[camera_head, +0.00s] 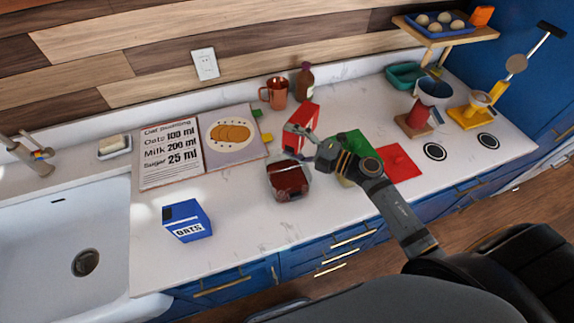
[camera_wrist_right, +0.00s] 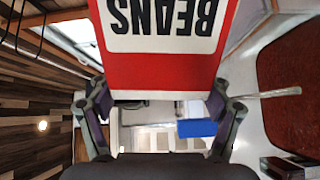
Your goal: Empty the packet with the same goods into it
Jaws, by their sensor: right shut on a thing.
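My right gripper (camera_head: 303,133) is shut on a red packet (camera_head: 304,117), and its fingers show on both sides of it in the wrist view. The packet's label (camera_wrist_right: 160,18) reads BEANS and appears upside down there. A clear open jar (camera_head: 288,181) with dark red contents stands on the counter, just in front of the packet. The jar's red contents also show at the right edge of the wrist view (camera_wrist_right: 290,95). I cannot tell whether the packet touches the counter. My left gripper is not in view.
A blue OATS packet (camera_head: 187,221) stands left of the jar. An open recipe book (camera_head: 172,152) lies behind it. A copper mug (camera_head: 275,93) and brown bottle (camera_head: 305,81) stand at the back. A green item (camera_head: 362,147) and red mat (camera_head: 399,163) lie right. The sink (camera_head: 62,245) is at left.

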